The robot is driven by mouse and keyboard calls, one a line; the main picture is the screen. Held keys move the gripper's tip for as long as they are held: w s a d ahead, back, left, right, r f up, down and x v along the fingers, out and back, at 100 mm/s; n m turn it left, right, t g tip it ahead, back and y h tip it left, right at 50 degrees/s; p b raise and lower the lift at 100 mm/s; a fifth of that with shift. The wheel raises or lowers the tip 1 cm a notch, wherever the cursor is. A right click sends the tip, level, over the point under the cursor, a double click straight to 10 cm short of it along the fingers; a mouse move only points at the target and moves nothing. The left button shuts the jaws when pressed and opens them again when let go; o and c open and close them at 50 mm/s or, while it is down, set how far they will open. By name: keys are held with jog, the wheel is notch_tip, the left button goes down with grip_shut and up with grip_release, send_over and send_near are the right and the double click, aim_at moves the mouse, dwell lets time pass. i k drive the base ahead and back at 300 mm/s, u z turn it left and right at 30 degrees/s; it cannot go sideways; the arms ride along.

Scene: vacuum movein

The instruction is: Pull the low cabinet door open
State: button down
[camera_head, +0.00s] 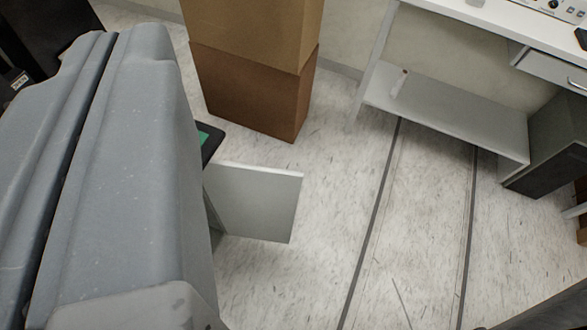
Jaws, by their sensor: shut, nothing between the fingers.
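A low, pale grey door-like panel (258,203) stands out from behind a large grey body, left of centre. It looks like the low cabinet door, swung out from its cabinet. Its free edge points right, over the speckled floor. Its hinge side and most of the cabinet are hidden behind the grey body. I cannot make out my gripper in this view, and nothing is seen touching the panel.
The large grey body (130,170) fills the left side. Stacked brown boxes (250,90) stand behind the panel. A white desk with a low shelf (440,112) is at upper right, beside a dark grey box (555,140). The floor (330,210) right of the panel is clear.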

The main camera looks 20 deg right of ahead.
aim_at(252, 202)
jog(key=u, duration=0.05)
jog(key=i, duration=0.95)
jog(key=z, duration=0.75)
